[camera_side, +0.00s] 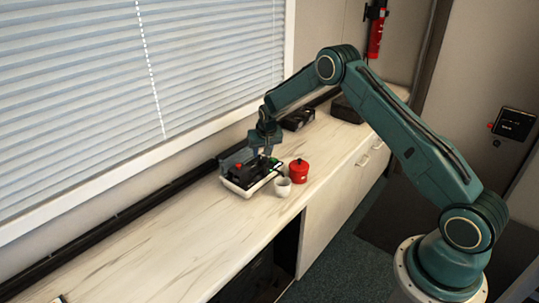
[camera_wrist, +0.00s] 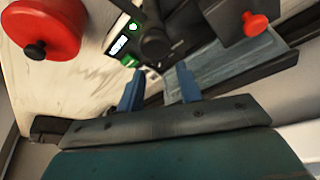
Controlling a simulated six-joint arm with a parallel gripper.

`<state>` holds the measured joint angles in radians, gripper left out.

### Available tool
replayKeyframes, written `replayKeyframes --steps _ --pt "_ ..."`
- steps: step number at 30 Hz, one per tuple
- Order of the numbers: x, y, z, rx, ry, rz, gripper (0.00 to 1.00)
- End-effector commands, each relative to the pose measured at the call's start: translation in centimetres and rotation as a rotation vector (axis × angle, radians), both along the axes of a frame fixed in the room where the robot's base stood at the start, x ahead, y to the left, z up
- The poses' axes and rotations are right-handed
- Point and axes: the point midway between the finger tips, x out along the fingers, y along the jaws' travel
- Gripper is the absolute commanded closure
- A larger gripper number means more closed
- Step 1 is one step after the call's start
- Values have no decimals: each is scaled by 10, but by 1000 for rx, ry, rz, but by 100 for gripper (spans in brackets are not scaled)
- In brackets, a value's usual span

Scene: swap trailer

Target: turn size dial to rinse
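A small black machine (camera_side: 248,174) with a light base stands on the counter. In the wrist view, a round black dial (camera_wrist: 156,45) sits on its dark front panel, beside a small lit display (camera_wrist: 119,46) with a green light. The panel markings are too small to read. My gripper (camera_wrist: 158,74) has its two blue fingers apart. The dial lies just beyond the gap between the fingertips, and I cannot tell whether they touch it. In the side view, my gripper (camera_side: 264,152) points down over the machine and hides part of it.
A red lidded pot (camera_side: 299,171) and a white cup (camera_side: 282,187) stand close to the machine's right. A red knob (camera_wrist: 255,24) sits on a dark block in the wrist view. Dark boxes (camera_side: 298,119) are farther back. The near-left counter is mostly clear.

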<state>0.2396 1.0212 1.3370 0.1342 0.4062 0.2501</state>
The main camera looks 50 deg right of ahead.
Motion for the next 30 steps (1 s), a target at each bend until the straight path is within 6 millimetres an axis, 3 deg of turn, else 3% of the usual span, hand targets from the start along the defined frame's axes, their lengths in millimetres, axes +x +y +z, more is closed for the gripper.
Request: replayKeyframes --steps 12,25,30 --pt "13 -9 -38 1 1 0 64" --pt "15 -10 -43 0 0 0 64" --pt "15 -10 -43 0 0 0 96"
